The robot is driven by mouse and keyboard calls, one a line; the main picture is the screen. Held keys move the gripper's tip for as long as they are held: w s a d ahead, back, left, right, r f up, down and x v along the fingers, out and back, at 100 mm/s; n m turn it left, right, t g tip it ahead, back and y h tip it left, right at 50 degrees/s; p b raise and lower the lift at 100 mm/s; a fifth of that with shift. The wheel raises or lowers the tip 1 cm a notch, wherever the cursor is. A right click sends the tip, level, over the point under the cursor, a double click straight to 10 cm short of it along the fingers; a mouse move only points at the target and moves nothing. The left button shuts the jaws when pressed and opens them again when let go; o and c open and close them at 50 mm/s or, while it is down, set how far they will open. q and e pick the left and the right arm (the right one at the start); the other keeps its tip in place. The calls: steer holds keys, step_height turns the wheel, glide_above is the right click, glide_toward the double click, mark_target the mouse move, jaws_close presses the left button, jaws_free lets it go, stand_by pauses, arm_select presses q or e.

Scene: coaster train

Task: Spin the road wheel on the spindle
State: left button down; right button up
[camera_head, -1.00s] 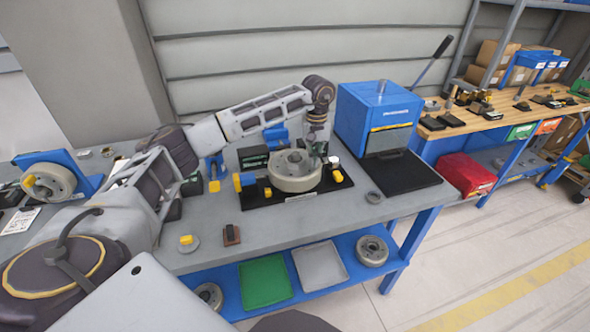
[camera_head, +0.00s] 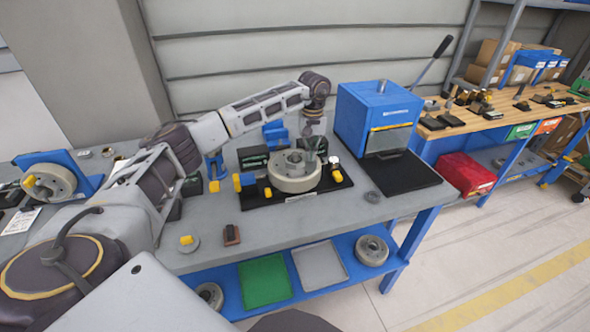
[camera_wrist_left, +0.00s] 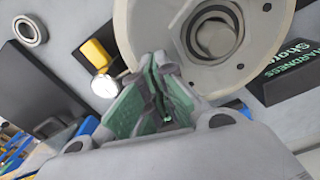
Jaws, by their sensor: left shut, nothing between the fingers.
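The road wheel (camera_head: 288,183) is a thick light-grey disc. It lies flat on the spindle fixture's black base plate (camera_head: 262,201) on the grey bench. In the left wrist view the wheel (camera_wrist_left: 152,22) fills the top, with its round hub and small rim holes in sight. My left gripper (camera_head: 311,162) points down at the wheel's right part, fingers shut and empty. In the left wrist view its green-padded fingertips (camera_wrist_left: 158,62) come together at the wheel's rim. I cannot tell whether they touch it. The spindle is mostly hidden at the hub. My right gripper is not in view.
A dial gauge (camera_wrist_left: 103,86) and a yellow knob (camera_head: 338,176) sit close to the wheel's right side. A blue press (camera_head: 375,110) stands further right. The bench front is mostly clear.

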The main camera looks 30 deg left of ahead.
mark_target(288, 153)
arm_select(q)
steer(key=shift+w+a, duration=0.15)
steer(key=shift+a, duration=0.45)
steer(key=shift+w+a+f, duration=0.15)
steer(key=shift+a+f, duration=0.05)
steer(key=shift+a, duration=0.7)
steer(key=shift+s+a+p, duration=0.2)
steer(key=shift+a+p, duration=0.1)
steer(key=shift+a, duration=0.3)
steer(key=shift+s+a, duration=0.1)
steer(key=shift+a, duration=0.5)
steer(key=shift+s+a, duration=0.1)
steer(key=shift+a, duration=0.1)
steer(key=shift+d+r, duration=0.1)
steer(key=shift+s+a, duration=0.1)
steer(key=shift+a, duration=0.1)
steer(key=shift+s+a+p, duration=0.35)
steer(key=shift+s+a, duration=0.4)
steer(key=shift+a, duration=0.1)
steer(key=shift+r, duration=0.1)
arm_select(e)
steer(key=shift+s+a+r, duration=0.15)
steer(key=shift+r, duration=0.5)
arm_select(q)
steer(key=shift+s+a, duration=0.1)
